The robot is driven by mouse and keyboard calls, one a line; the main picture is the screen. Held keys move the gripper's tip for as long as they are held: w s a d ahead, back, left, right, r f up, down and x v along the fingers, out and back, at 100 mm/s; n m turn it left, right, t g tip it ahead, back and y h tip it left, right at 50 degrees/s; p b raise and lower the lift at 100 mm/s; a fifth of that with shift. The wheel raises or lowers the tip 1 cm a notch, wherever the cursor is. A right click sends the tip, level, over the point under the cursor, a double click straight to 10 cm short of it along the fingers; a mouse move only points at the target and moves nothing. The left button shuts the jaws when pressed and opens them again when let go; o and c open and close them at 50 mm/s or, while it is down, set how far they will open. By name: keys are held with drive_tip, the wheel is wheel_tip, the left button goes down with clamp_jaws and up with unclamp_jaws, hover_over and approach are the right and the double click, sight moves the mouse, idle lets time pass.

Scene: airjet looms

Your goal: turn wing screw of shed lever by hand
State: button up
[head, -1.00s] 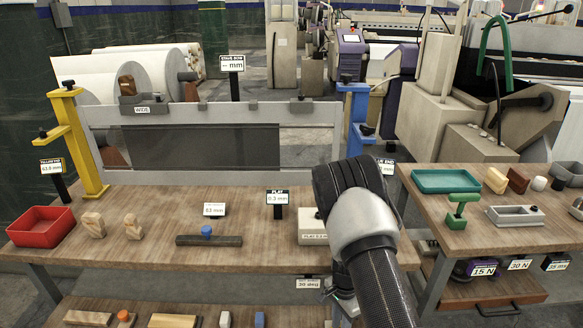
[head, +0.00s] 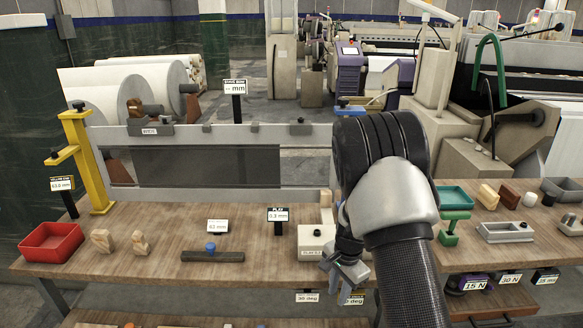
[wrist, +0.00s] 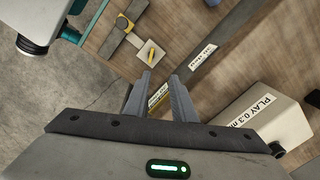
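My gripper (head: 345,268) is open and empty, in front of the wooden bench's front edge near the white box marked PLAY. In the wrist view its two grey fingers (wrist: 163,82) are apart, with a small yellow label partly visible between them. Beyond the fingertips lies a small pale square plate with a yellow winged piece (wrist: 152,53), apart from the fingers. Beside it a dark bar carries a yellow piece with a dark knob (wrist: 123,25). I cannot tell for sure which piece is the shed lever's wing screw. In the head view my arm hides this spot.
The white PLAY box (head: 314,238) stands left of my gripper; it also shows in the wrist view (wrist: 270,112). A red tray (head: 50,243), wooden pieces (head: 103,240) and a dark bar with blue knob (head: 212,254) are on the bench (head: 170,225). A yellow post (head: 90,160) stands left.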

drive_tip(key=s+a+r+n+t, duration=0.1)
drive_tip(key=s+r+n, duration=0.3)
drive_tip(key=r, duration=0.8)
drive_tip(key=s+r+n+t, duration=0.15)
drive_tip(key=s+r, duration=0.35)
drive_tip(key=r, duration=0.8)
drive_tip(key=s+d+r+n+t, duration=0.1)
drive_tip(key=s+r+n, duration=0.25)
drive_tip(key=s, duration=0.45)
drive_tip(key=s+d+r+n+t, duration=0.1)
drive_tip(key=s+r+n+t, duration=0.1)
drive_tip(key=s+r, duration=0.45)
wheel_tip(320, 180, up, 14)
drive_tip(key=s+p, duration=0.2)
drive_tip(key=p, duration=1.3)
drive_tip(key=shift+r+h, duration=0.15)
drive_tip(key=shift+h, duration=0.15)
drive_tip(key=shift+o, duration=0.4)
drive_tip(key=shift+g+p, duration=0.25)
drive_tip(key=shift+p, duration=0.05)
wheel_tip(320, 180, up, 6)
drive_tip(key=p, duration=0.3)
drive_tip(key=shift+p, duration=0.35)
